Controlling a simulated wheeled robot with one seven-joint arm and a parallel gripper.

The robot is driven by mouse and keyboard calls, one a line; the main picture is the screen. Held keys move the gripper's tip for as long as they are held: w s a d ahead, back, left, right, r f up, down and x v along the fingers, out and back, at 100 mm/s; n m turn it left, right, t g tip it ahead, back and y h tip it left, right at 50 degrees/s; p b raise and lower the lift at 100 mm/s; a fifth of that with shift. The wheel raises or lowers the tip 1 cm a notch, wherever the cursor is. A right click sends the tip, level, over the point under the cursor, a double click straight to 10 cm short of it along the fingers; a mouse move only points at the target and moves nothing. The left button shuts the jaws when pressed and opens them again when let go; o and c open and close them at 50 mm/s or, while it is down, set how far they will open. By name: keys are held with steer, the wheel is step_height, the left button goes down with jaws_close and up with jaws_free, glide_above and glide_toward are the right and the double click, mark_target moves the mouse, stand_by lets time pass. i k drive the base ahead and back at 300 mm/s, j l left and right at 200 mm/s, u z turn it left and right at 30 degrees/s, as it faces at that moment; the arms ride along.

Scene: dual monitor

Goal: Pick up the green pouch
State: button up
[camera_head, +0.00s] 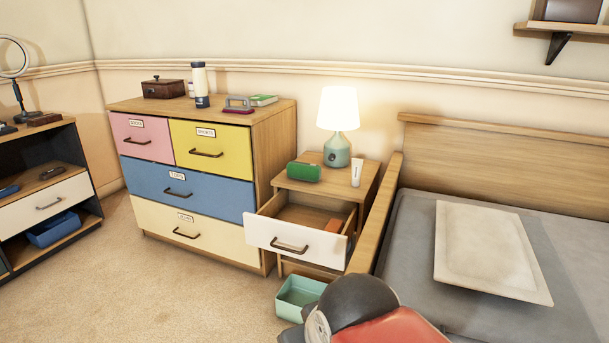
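The green pouch (303,171) lies on top of the wooden nightstand (325,189), near its left front edge. The lamp (337,125) stands behind it and a white tube (356,172) stands to its right. The nightstand's drawer (292,241) is pulled open below the pouch. Part of my arm shows at the bottom centre, low and in front of the nightstand. My gripper's fingers are not visible.
A dresser (283,143) with coloured drawers stands left of the nightstand. A bed (397,222) is close on the right. A teal bin (298,291) sits on the floor below the open drawer. An orange item (334,225) lies in the drawer. Carpet is clear at left front.

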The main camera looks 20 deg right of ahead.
mark_target(296, 169)
steer(key=i+j+u, duration=0.45)
steer(key=i+j+z, duration=0.15)
steer(key=i, duration=0.3)
steer(key=i+j+z, duration=0.1)
steer(key=i+j, duration=0.2)
steer(key=i, duration=0.2)
steer(key=i+l+z, duration=0.15)
steer(key=z, duration=0.25)
steer(key=i+z, duration=0.75)
steer(key=i+l+z, duration=0.15)
steer(key=i, duration=0.2)
